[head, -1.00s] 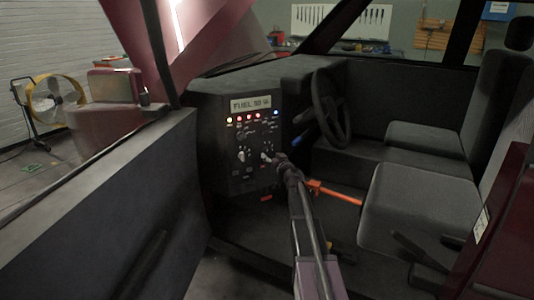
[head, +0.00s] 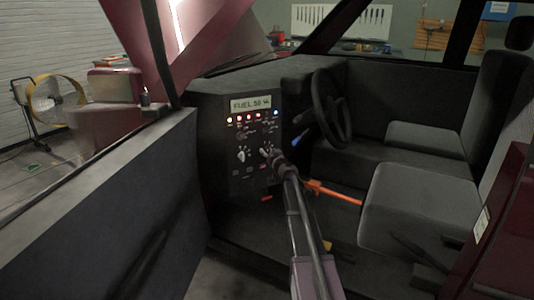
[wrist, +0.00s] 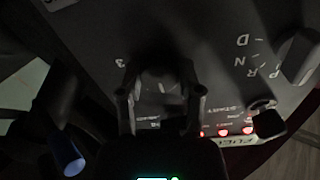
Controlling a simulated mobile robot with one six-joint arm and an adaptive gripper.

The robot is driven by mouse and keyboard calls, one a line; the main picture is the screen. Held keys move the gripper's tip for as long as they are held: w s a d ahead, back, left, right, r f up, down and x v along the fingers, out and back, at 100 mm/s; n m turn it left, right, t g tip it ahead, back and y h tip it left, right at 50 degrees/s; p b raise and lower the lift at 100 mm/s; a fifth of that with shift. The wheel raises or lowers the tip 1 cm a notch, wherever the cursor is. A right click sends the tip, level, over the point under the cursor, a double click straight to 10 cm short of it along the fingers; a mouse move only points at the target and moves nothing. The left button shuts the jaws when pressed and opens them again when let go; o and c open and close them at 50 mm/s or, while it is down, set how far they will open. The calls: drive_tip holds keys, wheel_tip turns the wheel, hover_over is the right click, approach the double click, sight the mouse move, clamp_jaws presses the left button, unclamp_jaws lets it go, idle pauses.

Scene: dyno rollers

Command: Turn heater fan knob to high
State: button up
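The dark control panel (head: 238,178) stands left of the steering wheel in the head view. It carries two pale knobs low down, a left one (head: 241,155) and a right one (head: 265,152). My gripper (head: 270,158) is at the right one. In the wrist view, my gripper (wrist: 160,80) has its two fingers apart, one on each side of a round dark knob (wrist: 160,88) with a pale mark. A "3" is printed to the knob's upper left. The fingers look open around it; contact is not clear in the dark.
A selector knob (wrist: 298,58) beside the letters P, R, N, D and a key-like part (wrist: 265,120) lie to the right in the wrist view. The steering wheel (head: 330,108), seat (head: 415,205), orange-red lever (head: 335,192) and open door (head: 110,210) surround my arm.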

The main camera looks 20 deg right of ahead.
clamp_jaws()
drive_tip(key=shift+w+m, duration=0.1)
drive_tip(key=shift+m, duration=0.3)
drive_tip(key=m, duration=0.9)
drive_tip(key=shift+m+p, duration=0.3)
drive_tip(key=shift+p, duration=0.05)
drive_tip(key=m, duration=0.5)
drive_tip(key=shift+d, duration=0.1)
drive_tip(key=m, duration=0.5)
drive_tip(key=shift+y, duration=0.3)
